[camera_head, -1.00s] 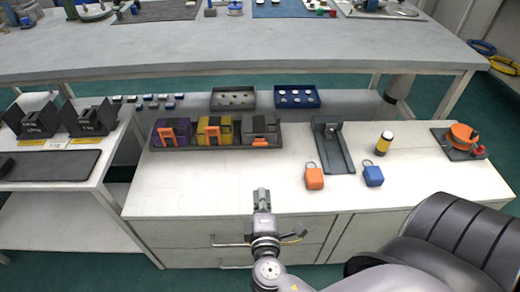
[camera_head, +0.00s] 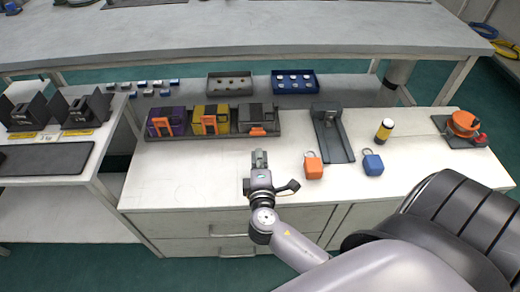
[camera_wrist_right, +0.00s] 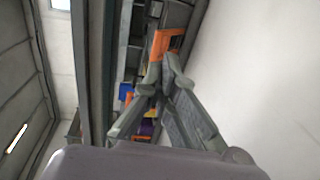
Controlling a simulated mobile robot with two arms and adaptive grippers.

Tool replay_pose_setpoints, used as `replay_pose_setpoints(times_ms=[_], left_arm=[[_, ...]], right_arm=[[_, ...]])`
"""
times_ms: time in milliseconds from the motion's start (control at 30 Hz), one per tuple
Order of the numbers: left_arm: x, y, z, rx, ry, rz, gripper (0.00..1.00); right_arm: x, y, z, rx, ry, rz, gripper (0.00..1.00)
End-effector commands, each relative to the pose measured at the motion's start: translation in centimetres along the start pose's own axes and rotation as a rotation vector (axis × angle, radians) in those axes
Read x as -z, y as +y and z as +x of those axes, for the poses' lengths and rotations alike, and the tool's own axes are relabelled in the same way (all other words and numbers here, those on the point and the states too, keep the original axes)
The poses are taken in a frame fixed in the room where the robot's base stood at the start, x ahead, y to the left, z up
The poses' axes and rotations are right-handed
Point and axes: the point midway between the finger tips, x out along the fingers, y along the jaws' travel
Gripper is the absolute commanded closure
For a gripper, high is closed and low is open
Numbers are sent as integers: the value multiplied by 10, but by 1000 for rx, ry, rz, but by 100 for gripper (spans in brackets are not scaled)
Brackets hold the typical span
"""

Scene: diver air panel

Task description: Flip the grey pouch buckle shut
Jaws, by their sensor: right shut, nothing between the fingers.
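The grey pouch (camera_head: 254,114) sits at the right end of a row of three pouches on a dark tray (camera_head: 283,130). Its orange buckle (camera_head: 257,132) is low on its front and appears to stick out toward me. My right gripper (camera_head: 259,156) is shut and empty over the front of the white counter, in front of the grey pouch and apart from it. In the right wrist view, its fingertips (camera_wrist_right: 165,72) are together, with an orange buckle part (camera_wrist_right: 168,41) just beyond them. My left gripper is not in view.
The yellow pouch (camera_head: 213,112) and purple pouch (camera_head: 172,115) stand to the left with orange buckles. A grey stand (camera_head: 334,140), orange block (camera_head: 313,168), blue block (camera_head: 373,164) and yellow cylinder (camera_head: 383,131) are to the right. Bare counter lies between gripper and tray.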

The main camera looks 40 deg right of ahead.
Motion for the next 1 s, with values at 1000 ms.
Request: replay_pose_setpoints(times_ms=[1000], left_arm=[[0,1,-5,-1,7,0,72]], right_arm=[[0,3,63,15,1,-1,100]])
